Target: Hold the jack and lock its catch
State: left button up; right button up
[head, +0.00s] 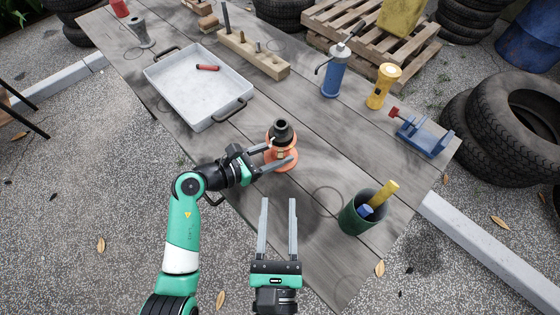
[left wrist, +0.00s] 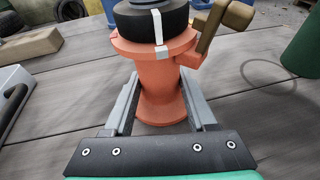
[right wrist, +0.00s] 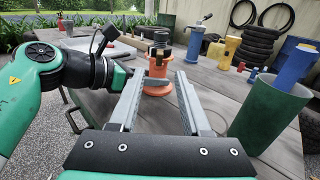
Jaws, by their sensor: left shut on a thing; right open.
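The jack (head: 275,158) is an orange spool-shaped body with a black collar on top, upright on the wooden table. My left gripper (head: 282,152) is shut on its orange waist, one finger on each side, as the left wrist view (left wrist: 161,95) shows. A brown angled lever (left wrist: 225,25), which looks like the catch, stands at the upper right of the jack's flange in that view. A white stripe (left wrist: 157,27) marks the black collar. My right gripper (head: 278,203) is open and empty, in front of the jack and apart from it. In the right wrist view the jack (right wrist: 157,72) shows beyond its fingertips.
A green cup (head: 362,214) with yellow and blue things stands right of my right gripper. A grey tray (head: 165,98) with a red-handled tool lies behind left. A wooden block (head: 253,58), blue canister (head: 334,78), yellow flashlight (head: 381,88) and blue vise (head: 425,138) stand farther back.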

aim_at(280, 157)
jog(key=w, duration=1)
jog(key=shift+d, duration=0.15)
grip_shut()
